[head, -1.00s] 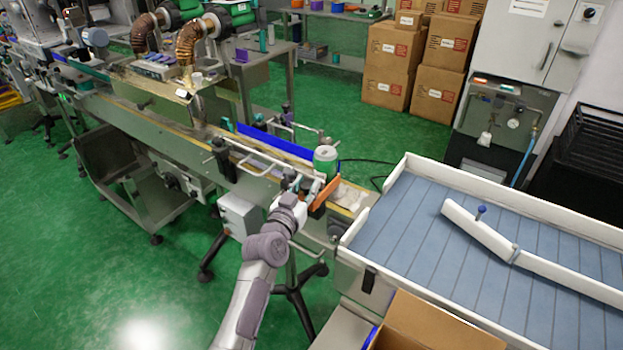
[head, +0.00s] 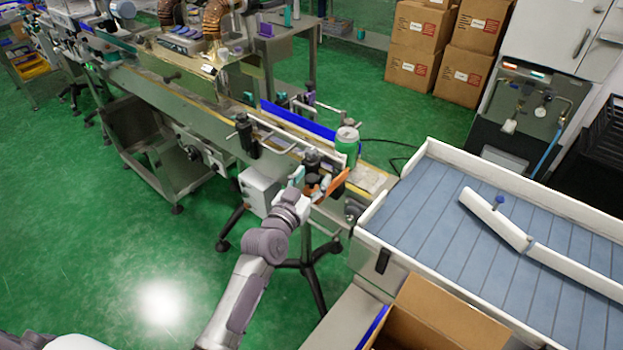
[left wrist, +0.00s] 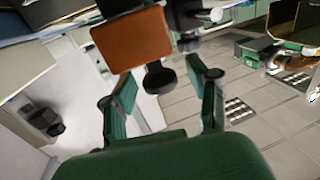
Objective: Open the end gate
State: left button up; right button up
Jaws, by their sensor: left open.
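The end gate is an orange plate (head: 335,185) at the near end of the conveyor, beside a green and white can (head: 347,147). In the left wrist view the orange plate (left wrist: 133,40) fills the upper middle, with a black round knob (left wrist: 160,77) just below it. My left gripper (head: 309,188) is at the conveyor's near side, close to the gate. In the left wrist view its fingers (left wrist: 163,78) are apart, with the knob showing between them; I cannot tell whether they touch it. My right gripper is out of view.
A blue-slatted table with white rims (head: 475,215) stands right of the conveyor end. An open cardboard box (head: 440,315) is at the bottom right. Metal guide rails (head: 275,135) and dark clamps line the conveyor. The green floor at the left is clear.

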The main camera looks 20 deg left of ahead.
pick_arm(q)
jog(key=s+a, duration=0.2)
jog(key=s, duration=1)
jog(key=shift+w+f, duration=0.1)
jog(key=s+f+g, duration=0.3)
jog(key=f, duration=0.8)
jog(key=s+f+g+y, duration=0.15)
jog(key=s+f, duration=0.25)
jog(key=f, duration=0.7)
jog(key=s+f+g, duration=0.3)
jog(key=f+g, duration=0.1)
jog(key=f, duration=0.7)
jog(key=s+a+f+g, duration=0.1)
jog(key=s+f+g, duration=0.1)
jog(key=s+f, duration=0.4)
jog(key=s+a+f+g+y, duration=0.1)
jog(key=s+f, duration=0.6)
jog(key=s, duration=0.8)
jog(key=s+a+f+g, duration=0.2)
jog(key=s+f+g, duration=0.3)
jog(key=s, duration=0.6)
notch_tip(320, 180, down, 2)
jog(key=shift+s+a+f+y, duration=0.15)
jog(key=shift+s+f+y, duration=0.1)
jog(key=shift+s+y, duration=0.1)
